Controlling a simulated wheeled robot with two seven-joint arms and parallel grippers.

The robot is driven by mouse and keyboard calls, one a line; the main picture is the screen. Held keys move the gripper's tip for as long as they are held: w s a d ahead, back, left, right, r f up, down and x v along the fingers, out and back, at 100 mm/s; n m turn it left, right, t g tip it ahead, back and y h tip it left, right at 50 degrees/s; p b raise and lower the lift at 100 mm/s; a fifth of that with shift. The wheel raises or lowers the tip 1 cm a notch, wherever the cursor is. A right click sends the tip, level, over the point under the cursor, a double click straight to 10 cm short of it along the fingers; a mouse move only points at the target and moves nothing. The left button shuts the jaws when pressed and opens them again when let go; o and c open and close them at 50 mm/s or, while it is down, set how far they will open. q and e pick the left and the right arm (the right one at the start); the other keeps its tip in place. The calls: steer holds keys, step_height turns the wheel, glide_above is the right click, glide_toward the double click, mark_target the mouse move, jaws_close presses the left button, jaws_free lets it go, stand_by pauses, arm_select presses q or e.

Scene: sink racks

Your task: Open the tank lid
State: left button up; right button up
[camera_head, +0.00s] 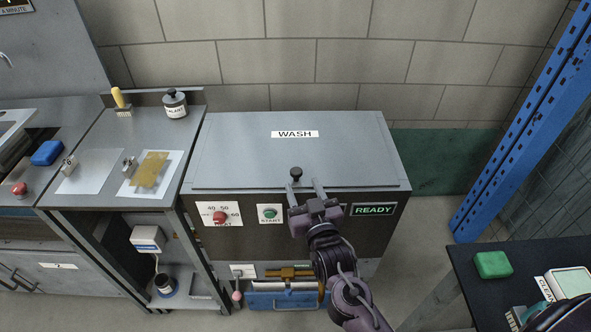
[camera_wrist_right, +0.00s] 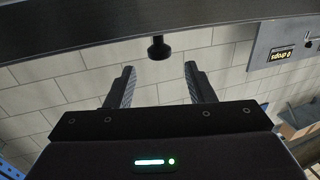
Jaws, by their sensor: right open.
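The tank lid (camera_head: 240,150) is a flat grey metal cover marked WASH, and it lies shut on the dark tank. A small black knob (camera_head: 296,172) stands at the middle of its front edge. My right gripper (camera_head: 304,187) is open at that front edge, its two fingers reaching toward the knob. In the right wrist view the knob (camera_wrist_right: 159,48) sits ahead of the open fingers (camera_wrist_right: 160,88), roughly centred between them and apart from them. Nothing is between the fingers. My left gripper is not in view.
The tank front carries a red heat dial (camera_head: 220,217), a green start button (camera_head: 269,213) and a READY display (camera_head: 374,209). A bench (camera_head: 88,130) stands left. A blue post (camera_head: 520,130) and dark table (camera_head: 477,262) are right.

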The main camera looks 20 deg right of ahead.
mark_target(298, 175)
steer(key=w+p, duration=0.1)
steer(key=w, duration=0.5)
steer(key=shift+w, duration=0.35)
steer(key=shift+d, duration=0.1)
jaws_close()
